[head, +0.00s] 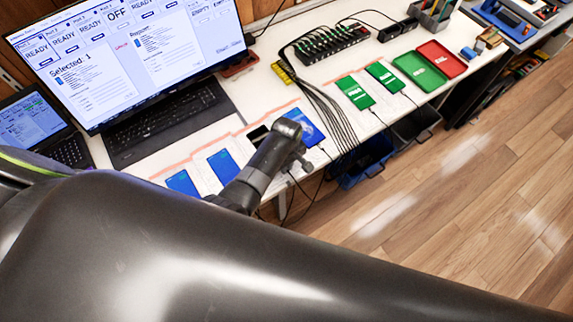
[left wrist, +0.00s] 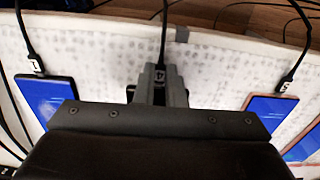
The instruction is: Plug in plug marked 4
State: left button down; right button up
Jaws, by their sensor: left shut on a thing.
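My left gripper (head: 293,142) is over the row of phones at the table's front edge. In the left wrist view my left gripper (left wrist: 159,90) is shut on the plug marked 4 (left wrist: 160,76), whose cable runs up out of the picture. A phone with a black screen (head: 258,133) lies just left of the gripper in the head view, partly covered by it. Whether the plug touches a phone is hidden by the gripper body. My right gripper is not in view.
Neighbouring blue-screen phones (left wrist: 45,97) (left wrist: 292,120) each have a cable plugged in. More blue phones (head: 223,166) lie to the left, green-screen phones (head: 355,93) to the right. Green and red trays (head: 420,68) (head: 442,58), a cable hub (head: 330,42) and a monitor (head: 130,50) stand beyond.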

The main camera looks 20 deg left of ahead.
aim_at(288, 172)
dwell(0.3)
pick_arm(q)
jog(key=c, duration=1.4)
grip_release()
jog(key=shift+c, duration=0.2)
jog(key=shift+r, duration=0.15)
jog(key=shift+s+d+r+p, duration=0.15)
jog(key=shift+d+r+p, duration=0.05)
jog(key=shift+r+p, duration=1.15)
jog(key=shift+s+d+r+p, duration=0.15)
jog(key=shift+r+p, duration=0.9)
jog(key=shift+p, duration=0.55)
jog(key=shift+f, duration=0.1)
